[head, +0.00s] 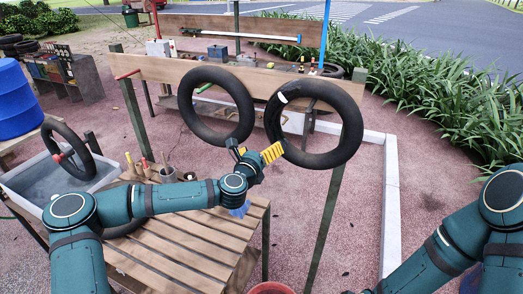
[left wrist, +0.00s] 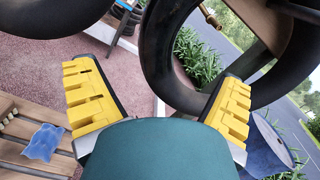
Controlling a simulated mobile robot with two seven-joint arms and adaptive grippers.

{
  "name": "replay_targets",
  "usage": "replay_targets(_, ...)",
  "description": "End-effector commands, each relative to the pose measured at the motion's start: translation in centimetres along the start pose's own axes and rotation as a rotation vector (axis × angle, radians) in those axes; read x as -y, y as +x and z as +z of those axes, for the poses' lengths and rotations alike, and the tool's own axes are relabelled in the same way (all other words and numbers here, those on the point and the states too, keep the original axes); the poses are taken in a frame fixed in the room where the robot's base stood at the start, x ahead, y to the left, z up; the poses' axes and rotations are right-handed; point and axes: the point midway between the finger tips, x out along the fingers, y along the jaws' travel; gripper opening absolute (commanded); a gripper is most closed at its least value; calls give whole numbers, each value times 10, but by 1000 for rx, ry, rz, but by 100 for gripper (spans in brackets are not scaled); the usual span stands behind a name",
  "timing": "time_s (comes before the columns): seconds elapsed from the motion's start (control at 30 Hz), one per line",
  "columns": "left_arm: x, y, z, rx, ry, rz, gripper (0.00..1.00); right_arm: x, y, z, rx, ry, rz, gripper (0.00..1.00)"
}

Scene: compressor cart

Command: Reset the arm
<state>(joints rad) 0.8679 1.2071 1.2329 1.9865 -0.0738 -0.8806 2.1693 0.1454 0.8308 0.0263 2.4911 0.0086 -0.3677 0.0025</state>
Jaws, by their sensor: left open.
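My left arm reaches in from the left over the slatted table. My left gripper (head: 255,152) is open and empty, with yellow finger pads spread wide; they also show in the left wrist view (left wrist: 158,78). In the head view it overlaps the lower left edge of the right black tube (head: 345,120), which hangs on a wooden board and has a pale patch at its upper left. I cannot tell whether they touch. A second black tube (head: 184,97) hangs to its left. My right arm shows at the lower right; its gripper is out of view.
The slatted wooden table (head: 185,240) lies below my left arm, with a blue crumpled cloth (left wrist: 42,143) on it. A water tub (head: 22,180) and blue barrel (head: 15,100) stand at left. A red bucket (head: 271,288) is at the bottom. Open gravel lies right of the table.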

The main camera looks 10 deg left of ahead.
Motion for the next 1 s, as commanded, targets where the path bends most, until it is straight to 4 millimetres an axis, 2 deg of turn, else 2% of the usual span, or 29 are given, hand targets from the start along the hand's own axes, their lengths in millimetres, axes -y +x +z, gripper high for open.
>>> replay_targets(0.13,6,-7,-9,-18,35,-15,95,0,1,0,0,0,0,42)
replay_targets(0.23,20,-13,-37,-74,153,-60,95,-2,4,1,1,0,0,42)
replay_targets(0.37,46,-31,-102,-192,440,-178,95,-4,12,2,3,-1,1,42)
replay_targets(0.5,64,-67,-181,-320,819,-362,95,-7,20,5,5,-1,2,42)
replay_targets(0.57,66,-85,-212,-366,979,-451,95,-8,24,5,7,-2,2,42)
replay_targets(0.7,60,-133,-272,-445,1338,-679,95,-11,32,7,9,-2,3,42)
replay_targets(0.8,46,-168,-306,-479,1575,-857,95,-13,38,9,11,-3,4,42)
replay_targets(0.9,28,-205,-332,-498,1792,-1050,95,-16,44,10,13,-3,5,42)
replay_targets(1.0,5,-239,-349,-498,1985,-1252,95,-18,50,12,14,-4,6,42)
